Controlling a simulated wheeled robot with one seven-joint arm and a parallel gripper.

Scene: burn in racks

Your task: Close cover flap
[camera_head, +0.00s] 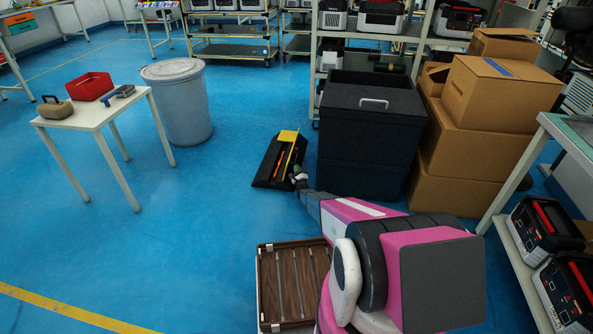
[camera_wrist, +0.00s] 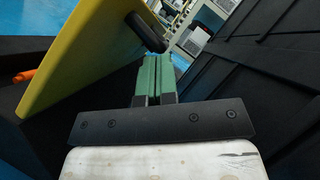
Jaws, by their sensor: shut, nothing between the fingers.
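In the wrist view the flap (camera_wrist: 75,55) fills the upper left as a slanted yellow panel. A dark rounded piece (camera_wrist: 146,32) shows at its right edge. My gripper (camera_head: 298,172) is at the right side of the box in the head view. In the wrist view its green fingers (camera_wrist: 157,72) are shut and empty, to the right of the flap. I cannot tell whether they touch it.
A large dark bin (camera_head: 368,130) stands close on the right of the box, with stacked cartons (camera_head: 490,95) beyond. A grey barrel (camera_head: 178,105) and a white table (camera_head: 92,115) stand to the left. An orange item (camera_wrist: 25,76) lies inside the box. The floor left of the box is clear.

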